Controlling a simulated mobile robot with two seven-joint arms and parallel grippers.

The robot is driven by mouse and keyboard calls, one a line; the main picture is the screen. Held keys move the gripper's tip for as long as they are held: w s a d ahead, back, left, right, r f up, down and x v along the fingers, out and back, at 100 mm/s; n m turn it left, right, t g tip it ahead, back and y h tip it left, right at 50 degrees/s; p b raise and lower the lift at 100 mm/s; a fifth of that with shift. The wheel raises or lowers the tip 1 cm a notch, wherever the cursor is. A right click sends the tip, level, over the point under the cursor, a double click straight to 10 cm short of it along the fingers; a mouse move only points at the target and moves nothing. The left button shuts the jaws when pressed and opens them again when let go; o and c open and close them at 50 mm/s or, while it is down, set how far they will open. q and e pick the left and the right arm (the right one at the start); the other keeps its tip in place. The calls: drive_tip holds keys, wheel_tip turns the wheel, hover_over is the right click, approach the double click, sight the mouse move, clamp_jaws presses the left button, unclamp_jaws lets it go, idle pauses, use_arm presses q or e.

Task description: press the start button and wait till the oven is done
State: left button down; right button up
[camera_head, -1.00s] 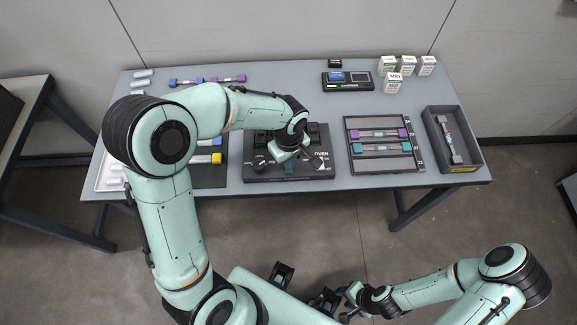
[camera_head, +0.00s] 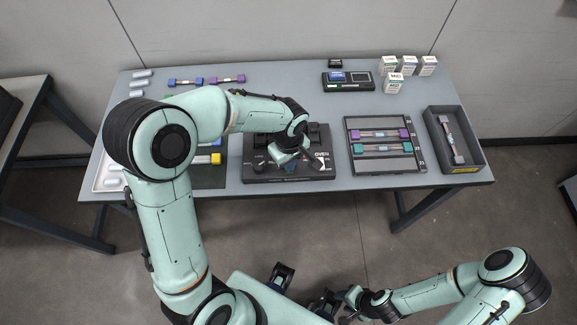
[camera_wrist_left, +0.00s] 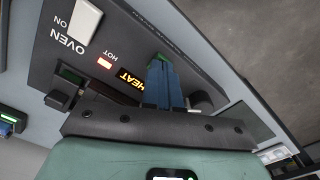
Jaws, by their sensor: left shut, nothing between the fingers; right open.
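The dark oven (camera_head: 260,172) stands at the front middle of the table. In the left wrist view its panel (camera_wrist_left: 135,45) shows a white ON switch (camera_wrist_left: 85,20), a lit red HOT lamp (camera_wrist_left: 104,63) and an orange HEAT display (camera_wrist_left: 130,79). My left gripper (camera_head: 290,167) is over the front of the oven. Its blue fingers (camera_wrist_left: 158,68) are shut with nothing between them, close to the panel beside the display. My right gripper (camera_head: 348,306) is open and empty, low in front of the table.
A rack (camera_head: 383,169) with purple-ended and teal-ended pieces lies right of the oven. A grey bin (camera_head: 473,158) holding one piece is at the far right. A black device (camera_head: 347,82) and several white boxes (camera_head: 394,83) stand behind. My left arm hides part of the table's left side.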

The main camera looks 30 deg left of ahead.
use_arm(q)
drive_tip(key=shift+r+p, duration=1.4)
drive_tip(key=shift+r, duration=1.45)
use_arm(e)
drive_tip(key=r, duration=0.1)
drive_tip(key=w+r, duration=0.2)
drive_tip(key=shift+r, duration=0.25)
use_arm(q)
drive_tip(key=shift+f, duration=0.1)
use_arm(e)
drive_tip(key=shift+s, duration=0.1)
